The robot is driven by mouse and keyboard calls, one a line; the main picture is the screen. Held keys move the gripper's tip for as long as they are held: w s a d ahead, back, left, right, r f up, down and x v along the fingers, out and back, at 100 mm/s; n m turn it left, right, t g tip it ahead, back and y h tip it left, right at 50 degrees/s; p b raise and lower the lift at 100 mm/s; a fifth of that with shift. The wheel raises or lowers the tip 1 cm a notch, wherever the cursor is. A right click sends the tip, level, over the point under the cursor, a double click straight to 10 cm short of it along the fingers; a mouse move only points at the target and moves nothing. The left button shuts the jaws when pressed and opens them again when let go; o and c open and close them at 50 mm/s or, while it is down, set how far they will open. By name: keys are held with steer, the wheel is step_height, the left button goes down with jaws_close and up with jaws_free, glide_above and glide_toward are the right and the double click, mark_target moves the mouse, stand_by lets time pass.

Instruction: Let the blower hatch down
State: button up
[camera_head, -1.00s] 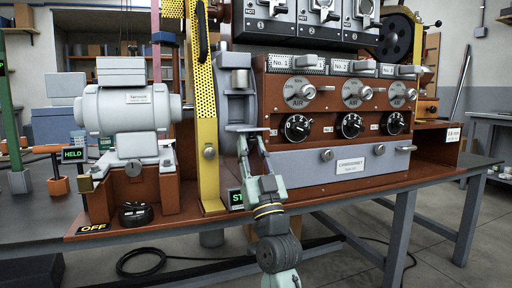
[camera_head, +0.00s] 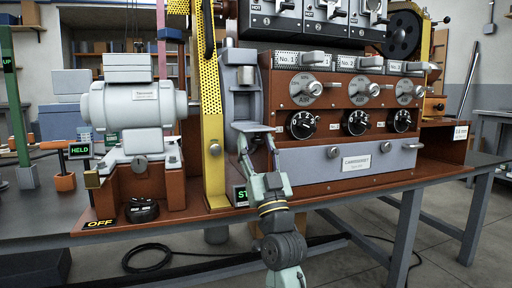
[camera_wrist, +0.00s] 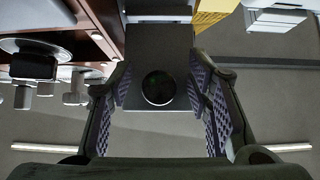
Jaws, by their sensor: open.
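The white blower-like motor unit (camera_head: 133,108) stands on a brown base at the left in the head view. A green post (camera_head: 18,120) with an "UP" display is at the far left edge. I cannot tell which part is the blower hatch. My gripper (camera_head: 256,142) is open at the front of the grey bracket (camera_head: 243,100), just under its pale ledge. In the wrist view my fingers (camera_wrist: 162,95) stand open on both sides of a grey block (camera_wrist: 158,62) with a dark round spot; whether they touch it cannot be told.
The brown control housing (camera_head: 340,125) with dials and levers stands right of my gripper. A yellow perforated post (camera_head: 213,130) rises just to its left. A "HELD" display (camera_head: 78,150) and an "OFF" display (camera_head: 101,224) are near the motor. The bench front edge (camera_head: 350,204) is close below.

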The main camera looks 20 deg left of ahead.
mark_target(257, 128)
step_height(257, 128, up, 10)
steer(key=shift+f, duration=0.1)
stand_by(0.4)
